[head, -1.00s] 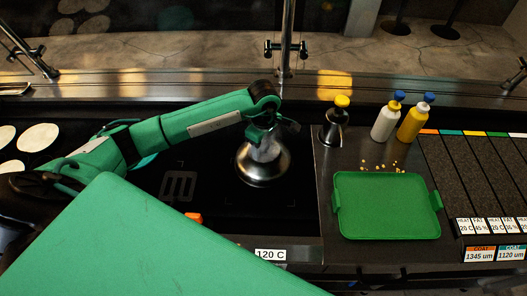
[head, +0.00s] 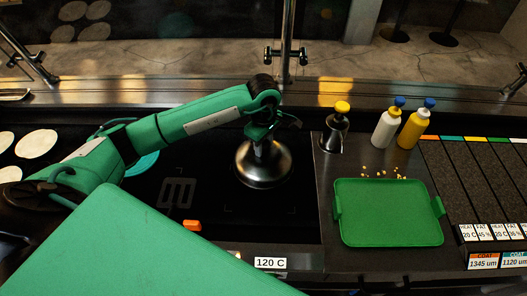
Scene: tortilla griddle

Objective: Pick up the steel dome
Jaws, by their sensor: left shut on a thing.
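The steel dome (head: 264,168) is a shiny, rounded metal cover with a narrow neck, upright over the black griddle (head: 230,222) in the middle of the head view. My left gripper (head: 262,136) is above it, shut on the dome's top. The gripper partly hides the neck. I cannot tell whether the dome's rim touches the griddle. My right gripper is not in view.
A green tray (head: 388,241) lies on the right counter with small yellow bits behind it. A dark yellow-capped bottle (head: 335,130), a white bottle (head: 385,128) and a yellow bottle (head: 413,130) stand behind. An orange piece (head: 192,225) and a slotted spatula (head: 178,192) lie on the griddle.

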